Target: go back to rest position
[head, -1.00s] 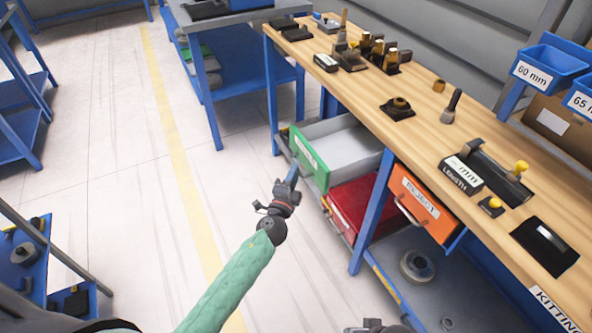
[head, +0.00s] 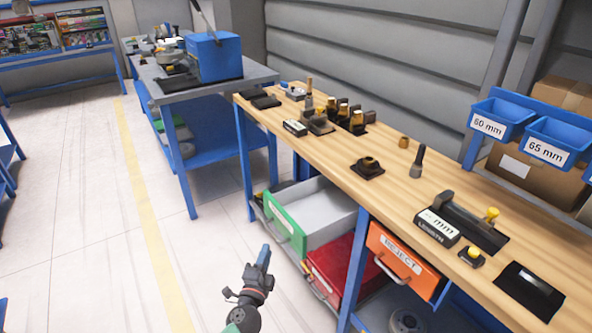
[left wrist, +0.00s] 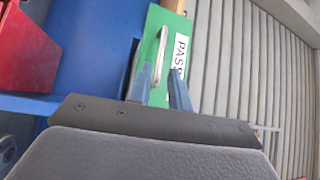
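My left gripper (head: 264,256) hangs over the floor, just in front of and below the green drawer, apart from it. In the left wrist view its two fingers (left wrist: 160,72) stand apart with nothing between them. The green PASS drawer (head: 284,223) is pulled open and its visible grey inside is empty; its front and handle show past the fingers in the left wrist view (left wrist: 168,95). My right gripper is not in view.
A grey table (head: 205,88) with a blue box stands behind. The floor at left (head: 80,220) is clear.

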